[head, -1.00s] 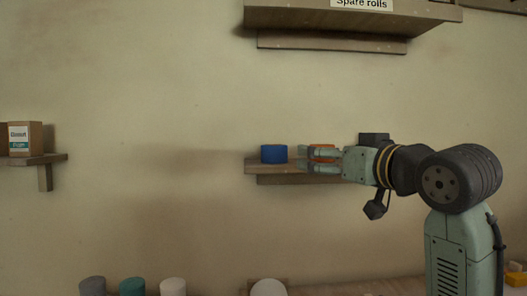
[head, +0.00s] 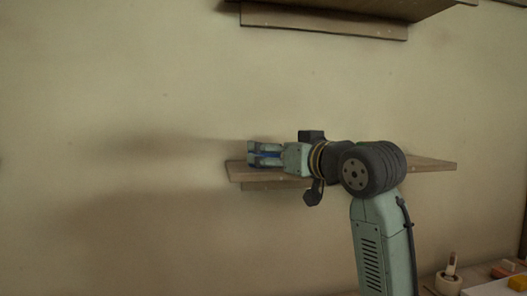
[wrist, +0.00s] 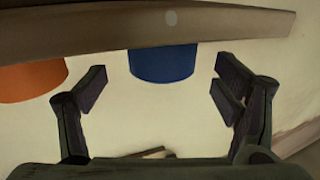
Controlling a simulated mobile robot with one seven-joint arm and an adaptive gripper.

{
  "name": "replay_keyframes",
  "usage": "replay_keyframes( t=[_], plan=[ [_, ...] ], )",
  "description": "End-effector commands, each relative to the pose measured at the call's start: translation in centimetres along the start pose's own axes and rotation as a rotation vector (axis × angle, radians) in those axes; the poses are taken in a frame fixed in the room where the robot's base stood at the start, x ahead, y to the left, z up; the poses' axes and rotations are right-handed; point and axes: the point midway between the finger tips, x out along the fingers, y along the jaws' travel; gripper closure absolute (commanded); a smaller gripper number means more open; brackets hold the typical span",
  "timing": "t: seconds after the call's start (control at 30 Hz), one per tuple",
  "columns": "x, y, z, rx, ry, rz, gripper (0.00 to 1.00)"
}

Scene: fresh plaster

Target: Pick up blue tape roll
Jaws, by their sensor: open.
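The blue tape roll (wrist: 163,64) shows in the wrist view against the shelf edge (wrist: 110,30), between and slightly beyond the two fingertips. My gripper (wrist: 162,84) is open, with one finger on each side of the roll and a gap on both sides. In the head view my gripper (head: 254,154) is at the left end of the wooden shelf (head: 425,166). Only a sliver of the blue roll shows there between the fingers; the rest is hidden.
An orange roll (wrist: 32,82) stands beside the blue one in the wrist view, close to the left finger. In the head view it is hidden. A higher shelf (head: 330,22) hangs above my arm. Bare wall lies to the left.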

Motion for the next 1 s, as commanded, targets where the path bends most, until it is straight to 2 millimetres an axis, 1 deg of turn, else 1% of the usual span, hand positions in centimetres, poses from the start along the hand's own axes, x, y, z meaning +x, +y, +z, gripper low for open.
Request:
replay_keyframes(
  t=[0.13,0.23,0.3,0.4,0.5,0.7,1.0],
  plan=[
    [1.4,-0.1,-0.4,0.0,-0.001,0.0,0.17],
    [3.0,-0.2,-0.7,0.001,-0.003,-0.001,0.17],
    [4.0,-0.2,-0.6,0.001,-0.002,0.0,0.17],
    [5.0,-0.2,-0.5,0.001,-0.001,0.0,0.17],
    [5.4,-0.2,-0.3,0.0,0.0,0.0,0.17],
    [5.4,-0.2,-0.2,0.0,0.0,0.0,0.18],
    [5.4,-0.2,-0.2,0.0,0.0,0.0,0.38]
  ],
)
